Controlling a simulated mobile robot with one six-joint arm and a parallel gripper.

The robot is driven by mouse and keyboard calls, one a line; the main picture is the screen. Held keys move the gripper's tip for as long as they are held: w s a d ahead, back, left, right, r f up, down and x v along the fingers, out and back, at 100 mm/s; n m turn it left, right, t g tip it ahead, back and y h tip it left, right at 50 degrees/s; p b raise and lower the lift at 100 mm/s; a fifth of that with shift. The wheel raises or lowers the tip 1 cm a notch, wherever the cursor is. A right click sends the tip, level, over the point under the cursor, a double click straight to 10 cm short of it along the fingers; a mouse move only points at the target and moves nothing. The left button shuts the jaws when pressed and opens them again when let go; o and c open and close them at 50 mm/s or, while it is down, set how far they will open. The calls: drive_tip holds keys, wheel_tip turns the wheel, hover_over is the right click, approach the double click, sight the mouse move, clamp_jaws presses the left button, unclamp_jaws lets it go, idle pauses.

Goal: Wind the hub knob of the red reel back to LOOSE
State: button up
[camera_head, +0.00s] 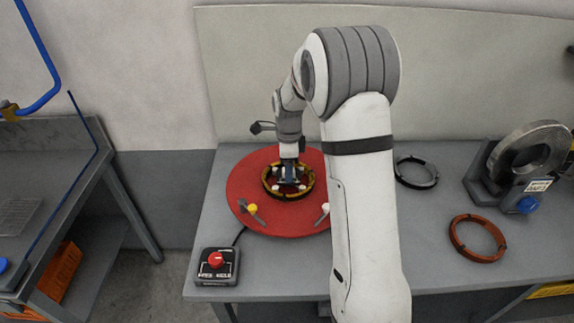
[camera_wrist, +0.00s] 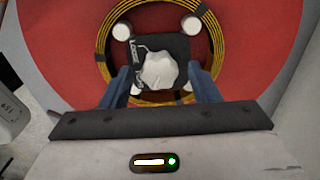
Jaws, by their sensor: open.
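The red reel (camera_head: 250,212) lies flat on the grey bench, with a yellow and black coil (camera_head: 267,190) around its middle. In the wrist view the red reel (camera_wrist: 65,50) fills the background. Its pale hub knob (camera_wrist: 160,71) sits on a dark square plate (camera_wrist: 180,48) with white markings, partly legible as LOOSE on the left side. My gripper (camera_wrist: 165,85) points down over the hub, its blue-grey fingers open, one on each side of the knob. Contact between fingers and knob cannot be told. In the head view my gripper (camera_head: 290,178) hides the knob.
White pegs stand around the hub inside the coil. A yellow-knobbed lever (camera_head: 252,209) and a white-tipped one (camera_head: 325,208) are on the reel. A red-button box (camera_head: 217,263) sits front left. A black ring (camera_head: 416,172), copper coil (camera_head: 477,238) and grey coil stand (camera_head: 525,165) are right.

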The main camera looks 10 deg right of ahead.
drive_tip(key=shift+f, duration=0.15)
drive_tip(key=shift+c, duration=0.4)
drive_tip(key=c, duration=0.9)
